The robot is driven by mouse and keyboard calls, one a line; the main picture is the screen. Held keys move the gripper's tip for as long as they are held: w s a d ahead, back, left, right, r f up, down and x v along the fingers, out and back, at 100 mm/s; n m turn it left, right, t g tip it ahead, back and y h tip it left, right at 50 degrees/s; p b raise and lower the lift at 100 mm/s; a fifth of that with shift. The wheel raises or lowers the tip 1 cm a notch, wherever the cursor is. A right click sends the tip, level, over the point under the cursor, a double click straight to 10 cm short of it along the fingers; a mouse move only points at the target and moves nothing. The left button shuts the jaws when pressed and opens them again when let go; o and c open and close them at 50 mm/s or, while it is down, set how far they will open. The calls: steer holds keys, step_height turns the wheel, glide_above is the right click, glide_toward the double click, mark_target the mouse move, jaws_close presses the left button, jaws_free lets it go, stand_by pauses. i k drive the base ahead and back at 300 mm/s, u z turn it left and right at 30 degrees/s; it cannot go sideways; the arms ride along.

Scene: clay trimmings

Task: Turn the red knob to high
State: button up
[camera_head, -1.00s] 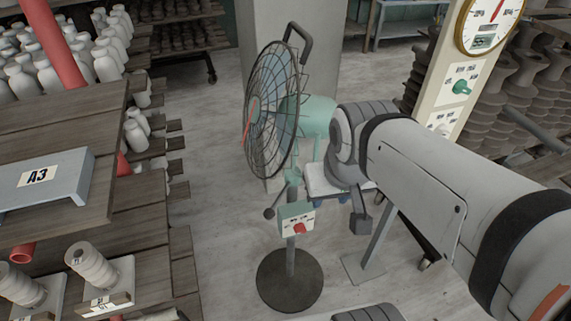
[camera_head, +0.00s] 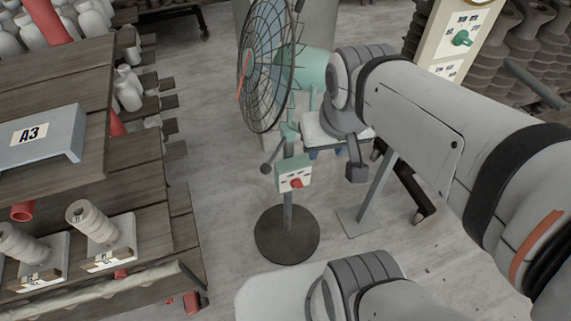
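The red knob (camera_head: 297,183) sits on the front of a small pale green and white control box (camera_head: 286,174) on the pole of a standing fan (camera_head: 270,66). The box's markings are too small to read, so the knob's setting cannot be told. My arm reaches in from the right. One dark grey finger-like part of my gripper (camera_head: 357,172) hangs to the right of the box, apart from the knob in the picture. The rest of my gripper is hidden behind my arm, and its opening does not show.
A green knob (camera_head: 461,38) is on a cream panel (camera_head: 446,50) at the upper right. A trolley (camera_head: 410,190) is behind my arm.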

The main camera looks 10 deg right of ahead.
mark_target(295, 183)
steer(key=z, duration=0.75)
steer(key=k, duration=1.1)
steer(key=u, duration=0.35)
steer(key=i, duration=0.5)
steer(key=u, duration=0.1)
